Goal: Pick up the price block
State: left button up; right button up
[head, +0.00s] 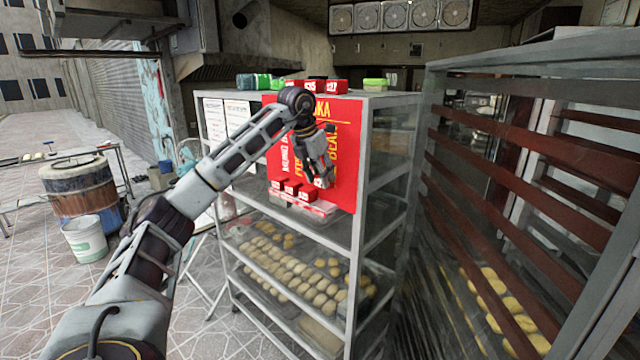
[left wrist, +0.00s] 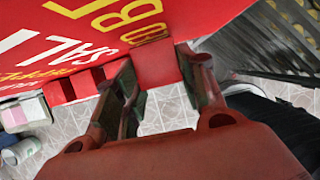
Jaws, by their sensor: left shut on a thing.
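My left gripper (head: 322,175) points down in front of the red lettered sign on the shelf rack. In the left wrist view its two fingers (left wrist: 160,85) stand either side of a plain red price block (left wrist: 155,63), and it is shut on this block. In the head view the held block is mostly hidden by the gripper. Several similar red price blocks with white marks (head: 292,188) sit in a row to its left, below the sign. More red price blocks (head: 318,86) stand on top of the rack. My right gripper is not in view.
The red sign (head: 345,150) is close behind the gripper. The metal rack (head: 350,290) holds trays of pale buns (head: 290,275). A slatted cabinet (head: 520,210) stands close on the right. A barrel (head: 80,187) and white bucket (head: 88,238) stand left, with open tiled floor around.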

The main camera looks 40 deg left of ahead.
aim_at(315, 176)
pick_arm(q)
jog(key=shift+s+r, duration=0.1)
jog(key=shift+r, duration=0.1)
jog(key=shift+s+d+f+b, duration=0.1)
jog(key=shift+s+d+b, duration=0.15)
jog(key=shift+s, duration=0.45)
jog(key=shift+s+d+b, duration=0.15)
jog(key=shift+s+b, duration=0.2)
jog(key=shift+s, duration=0.3)
jog(key=s+d+b, duration=0.2)
jog(key=s, duration=0.6)
jog(key=s+d+b, duration=0.3)
jog(key=s, duration=0.4)
jog(key=shift+s, duration=0.4)
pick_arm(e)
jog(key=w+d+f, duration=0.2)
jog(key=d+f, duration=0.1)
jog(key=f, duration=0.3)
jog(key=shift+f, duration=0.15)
